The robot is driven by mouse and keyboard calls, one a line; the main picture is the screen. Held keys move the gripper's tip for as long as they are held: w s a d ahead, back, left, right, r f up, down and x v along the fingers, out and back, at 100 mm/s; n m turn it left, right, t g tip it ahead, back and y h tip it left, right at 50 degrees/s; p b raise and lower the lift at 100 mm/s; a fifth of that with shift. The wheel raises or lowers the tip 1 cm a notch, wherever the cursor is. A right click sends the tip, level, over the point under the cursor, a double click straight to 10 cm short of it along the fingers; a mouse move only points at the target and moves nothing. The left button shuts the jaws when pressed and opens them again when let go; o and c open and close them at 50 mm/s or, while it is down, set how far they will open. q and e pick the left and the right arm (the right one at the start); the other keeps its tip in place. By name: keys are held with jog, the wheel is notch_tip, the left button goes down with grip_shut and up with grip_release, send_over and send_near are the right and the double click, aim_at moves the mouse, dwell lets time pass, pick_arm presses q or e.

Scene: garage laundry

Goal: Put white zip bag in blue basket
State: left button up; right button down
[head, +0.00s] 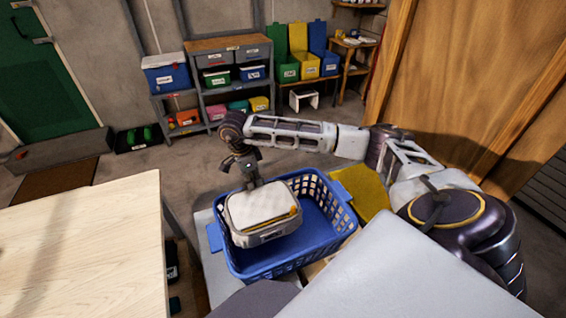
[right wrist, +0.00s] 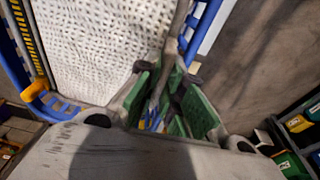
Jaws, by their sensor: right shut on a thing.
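The white zip bag (head: 262,209) is a boxy pouch with a pale quilted top and grey sides. In the head view it is over the left part of the blue basket (head: 325,222), within the rim's outline; I cannot tell whether it touches the bottom. My right gripper (head: 252,184) comes down at the bag's far edge and is shut on it. In the right wrist view the bag's white textured top (right wrist: 100,40) fills the upper left, beside the green-padded fingers (right wrist: 175,105). My left gripper is not in view.
The basket stands on a grey surface (head: 205,250) with a yellow item (head: 366,190) to its right. A pale wooden table (head: 85,250) is at the left. Shelves with bins (head: 225,80) stand at the back. The right part of the basket is empty.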

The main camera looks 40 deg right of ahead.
aim_at(255, 192)
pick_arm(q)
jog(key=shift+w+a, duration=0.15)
pick_arm(e)
jog(key=shift+f, duration=0.1)
jog(key=shift+f, duration=0.3)
notch_tip(255, 192, down, 4)
jog(key=shift+r, duration=0.15)
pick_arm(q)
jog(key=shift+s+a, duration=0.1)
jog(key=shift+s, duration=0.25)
pick_arm(e)
jog(key=shift+f, duration=0.2)
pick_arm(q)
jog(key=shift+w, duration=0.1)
pick_arm(e)
jog(key=shift+f, duration=0.5)
notch_tip(255, 192, down, 3)
jog(key=shift+f, duration=0.5)
